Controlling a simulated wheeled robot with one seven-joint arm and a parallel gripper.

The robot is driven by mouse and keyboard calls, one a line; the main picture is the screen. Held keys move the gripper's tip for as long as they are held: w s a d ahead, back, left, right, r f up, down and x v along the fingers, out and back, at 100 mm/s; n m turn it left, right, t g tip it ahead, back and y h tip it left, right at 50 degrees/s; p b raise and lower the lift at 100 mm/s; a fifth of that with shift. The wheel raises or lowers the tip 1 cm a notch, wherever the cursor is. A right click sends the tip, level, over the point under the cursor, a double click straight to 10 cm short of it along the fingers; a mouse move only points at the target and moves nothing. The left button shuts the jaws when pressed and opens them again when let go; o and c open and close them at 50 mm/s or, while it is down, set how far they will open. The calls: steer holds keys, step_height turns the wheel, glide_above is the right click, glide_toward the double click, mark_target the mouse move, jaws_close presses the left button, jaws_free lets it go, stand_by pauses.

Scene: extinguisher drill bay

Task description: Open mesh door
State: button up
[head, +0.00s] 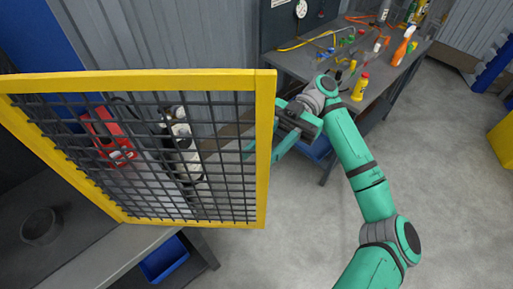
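The mesh door (265,150) is a yellow frame filled with dark wire grid, upright in the left half of the head view. My gripper (268,148) is at the door's right upright, at about mid-height. One teal finger shows just right of the yellow upright, and a bit of teal shows through the mesh left of it. The upright hides part of the fingers, so I cannot tell whether they touch or clamp it. How far the door stands open is unclear.
Behind the mesh are a red object (108,140) and white-and-black objects (180,145). A grey bench (85,262) with a dark round dish (40,226) is at lower left. A workbench (300,66) with tools and bottles stands behind my arm.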

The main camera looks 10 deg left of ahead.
mark_target(261, 146)
steer(key=shift+d, duration=0.1)
steer(key=shift+r, duration=0.15)
steer(key=s+r, duration=0.1)
steer(key=r, duration=0.1)
steer(key=s+r, duration=0.2)
steer(key=r, duration=0.1)
steer(key=s+r, duration=0.1)
steer(key=r, duration=0.2)
steer(key=shift+s+d+r, duration=0.1)
steer(key=shift+s+d, duration=0.25)
steer(key=s+d+r, duration=0.1)
steer(key=s+r, duration=0.3)
steer(key=s, duration=0.5)
steer(key=shift+d+r, duration=0.25)
steer(key=shift+d, duration=0.05)
steer(key=shift+a, duration=0.1)
